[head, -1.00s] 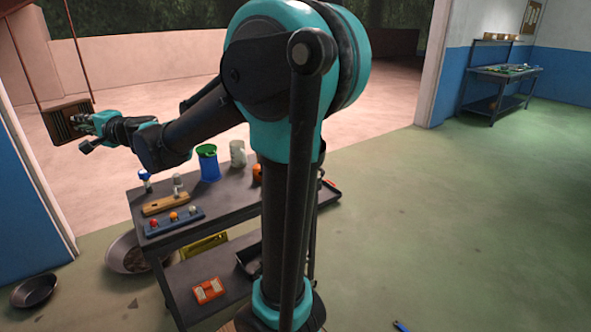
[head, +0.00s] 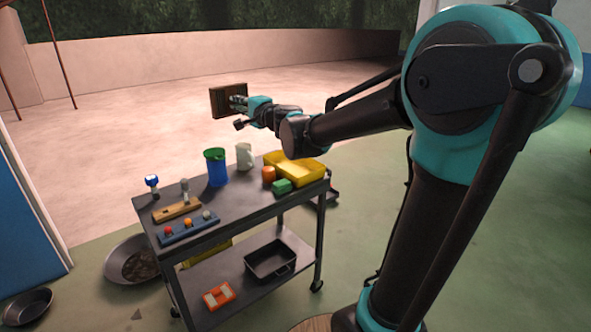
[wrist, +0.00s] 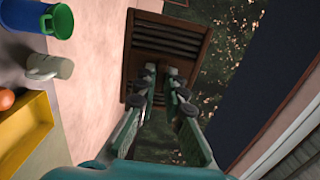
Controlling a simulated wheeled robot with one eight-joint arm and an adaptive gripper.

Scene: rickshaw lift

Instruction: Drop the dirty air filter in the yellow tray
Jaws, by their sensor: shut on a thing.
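The dirty air filter (head: 228,101) is a brown square frame with dark slats. My gripper (head: 240,102) is shut on its edge and holds it in the air, beyond and above the cart's far side. In the wrist view the filter (wrist: 168,45) sits between the fingertips of my gripper (wrist: 165,85). The yellow tray (head: 300,172) lies on the cart's top at the right end, below and to the right of the filter. In the wrist view a corner of the yellow tray (wrist: 30,130) shows at the lower left, apart from the filter.
A black bin (head: 270,262) is on the lower shelf. Round pans lie on the floor at left.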

